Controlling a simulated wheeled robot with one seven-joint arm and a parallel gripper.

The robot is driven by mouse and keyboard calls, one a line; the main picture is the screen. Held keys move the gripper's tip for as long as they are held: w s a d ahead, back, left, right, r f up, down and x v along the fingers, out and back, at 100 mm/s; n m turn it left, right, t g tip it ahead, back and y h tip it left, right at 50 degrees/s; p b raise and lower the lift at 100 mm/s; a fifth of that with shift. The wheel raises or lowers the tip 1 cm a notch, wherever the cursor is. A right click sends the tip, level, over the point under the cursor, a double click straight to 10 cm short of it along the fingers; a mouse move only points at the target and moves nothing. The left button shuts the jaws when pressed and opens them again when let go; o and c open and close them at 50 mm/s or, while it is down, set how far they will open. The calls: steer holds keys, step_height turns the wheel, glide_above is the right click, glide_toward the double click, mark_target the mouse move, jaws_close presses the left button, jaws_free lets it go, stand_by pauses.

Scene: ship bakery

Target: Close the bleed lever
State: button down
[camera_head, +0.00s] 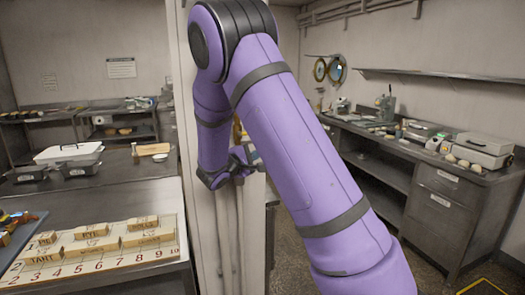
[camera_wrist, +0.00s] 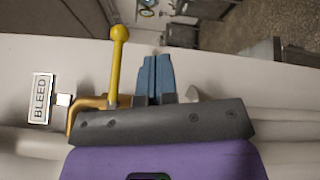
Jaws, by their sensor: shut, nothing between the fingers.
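The bleed lever (camera_wrist: 117,68) is a yellow rod with a round ball knob, in the wrist view left of centre. It points up in the picture from a brass fitting (camera_wrist: 73,118), partly hidden behind my gripper's dark body. A label reading BLEED (camera_wrist: 41,98) is on the white surface to its left. My gripper (camera_wrist: 156,62) has blue fingers shut together and empty, just right of the lever with a visible gap in the picture. Whether they touch in depth I cannot tell. In the head view my purple arm hides most of the lever area, beside a white column.
Pale pipes (camera_wrist: 290,105) run along the white surface near my gripper. In the head view, a counter with a numbered board (camera_head: 110,262) and lettered blocks stands at the left. A steel counter (camera_head: 440,160) with cluttered top stands at the right. Floor shows between.

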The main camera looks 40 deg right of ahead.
steer(key=v, duration=0.5)
steer(key=shift+s+a+f, duration=0.1)
steer(key=shift+a+f, duration=0.15)
steer(key=shift+a, duration=0.05)
steer(key=s+d+r+m+g+y, duration=0.1)
steer(key=s+r+m+g+y, duration=0.25)
steer(key=s, duration=0.55)
steer(key=s+r+m+g+y, duration=0.2)
steer(key=s+r+y, duration=0.15)
steer(key=s, duration=0.45)
steer(key=s+a+r+t+y, duration=0.2)
steer(key=s+a+y, duration=0.3)
steer(key=s, duration=0.4)
steer(key=s+a+r+m+t+y, duration=0.1)
steer(key=s+a+r+t+y, duration=0.1)
steer(key=s+a+t+y, duration=0.2)
steer(key=s+a+y, duration=0.1)
steer(key=s+a, duration=0.2)
steer(key=s, duration=0.2)
steer(key=shift+s+r, duration=0.2)
steer(key=shift+r, duration=0.15)
